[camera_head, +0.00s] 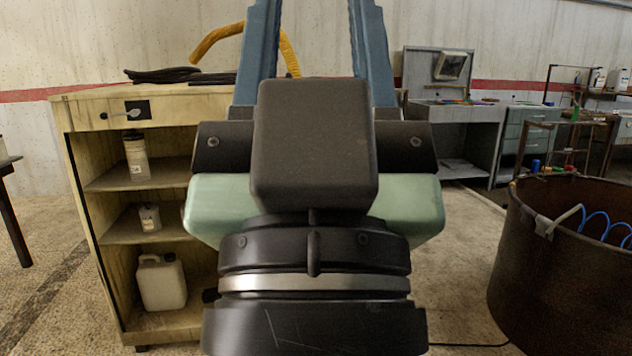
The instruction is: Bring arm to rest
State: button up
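My gripper (316,30) fills the middle of the head view, pointing up and away from the camera. Its body is pale green and black, on a black wrist with a silver ring. Two blue fingers stand apart at the top, with bare wall and part of a yellow hose showing between them. The fingertips are cut off by the top edge. I see nothing held in the visible part of the gap.
A worn yellow cabinet (85,195) with bottles, a jug (161,283) and black cable (165,75) stands left. A yellow hose (215,38) arches behind my gripper. A rusty drum (550,275) stands right. A grey workbench (450,113) is behind. Concrete floor shows between.

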notch_tip(320, 180, up, 29)
jog(key=p, duration=2.6)
jog(key=shift+p, duration=0.35)
